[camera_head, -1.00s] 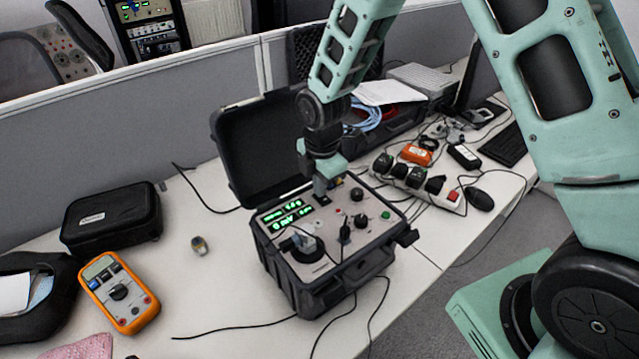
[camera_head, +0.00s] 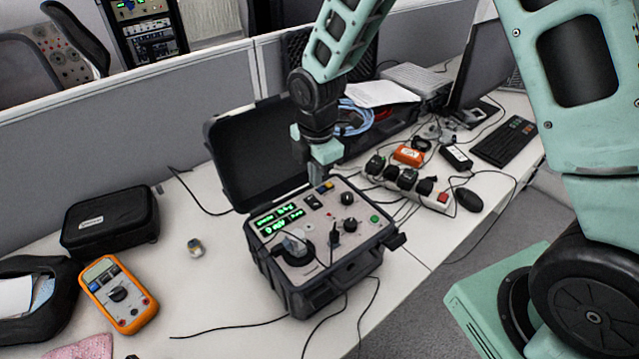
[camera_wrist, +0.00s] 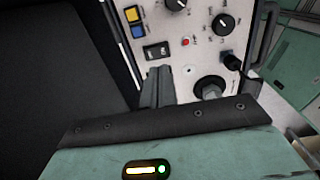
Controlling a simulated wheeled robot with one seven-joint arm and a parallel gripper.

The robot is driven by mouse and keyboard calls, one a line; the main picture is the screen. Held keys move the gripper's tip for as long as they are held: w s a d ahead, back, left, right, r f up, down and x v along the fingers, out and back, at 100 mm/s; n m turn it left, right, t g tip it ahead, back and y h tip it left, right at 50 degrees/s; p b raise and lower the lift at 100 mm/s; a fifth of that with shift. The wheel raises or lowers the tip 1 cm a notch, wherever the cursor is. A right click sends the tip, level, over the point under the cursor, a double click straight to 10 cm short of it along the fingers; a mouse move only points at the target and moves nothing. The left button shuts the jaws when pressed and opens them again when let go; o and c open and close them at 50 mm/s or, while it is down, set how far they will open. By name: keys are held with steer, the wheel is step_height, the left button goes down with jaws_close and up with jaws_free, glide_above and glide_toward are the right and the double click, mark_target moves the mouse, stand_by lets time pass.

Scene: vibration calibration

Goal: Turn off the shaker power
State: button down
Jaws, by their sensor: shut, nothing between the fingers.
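The shaker (camera_head: 345,268) is a black case standing open on the desk, with a light control panel. Its green displays (camera_head: 280,218) are lit. A black rocker switch (camera_head: 314,201) sits near the panel's back edge; it also shows in the wrist view (camera_wrist: 157,51), beside a yellow and a blue button. Which way the rocker is tipped is too small to tell. My gripper (camera_head: 316,183) is shut and empty, pointing down just behind the rocker. In the wrist view its fingers (camera_wrist: 157,78) end a little short of the rocker, apparently apart from it.
The open lid (camera_head: 255,150) stands behind the panel, close to my gripper. A metal part on a round mount (camera_head: 295,246) and knobs (camera_head: 347,198) rise from the panel. A power strip (camera_head: 408,185) lies to the right, an orange multimeter (camera_head: 118,294) to the left.

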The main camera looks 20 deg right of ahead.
step_height(320, 180, up, 8)
steer(key=shift+f+b, duration=0.2)
steer(key=shift+b, duration=0.25)
steer(key=shift+s+r, duration=0.1)
steer(key=p, duration=0.5)
steer(key=shift+r+t, duration=0.3)
steer(key=shift+t, duration=0.1)
steer(key=shift+f+p, duration=0.2)
steer(key=shift+p, duration=0.4)
steer(key=shift+f, duration=0.25)
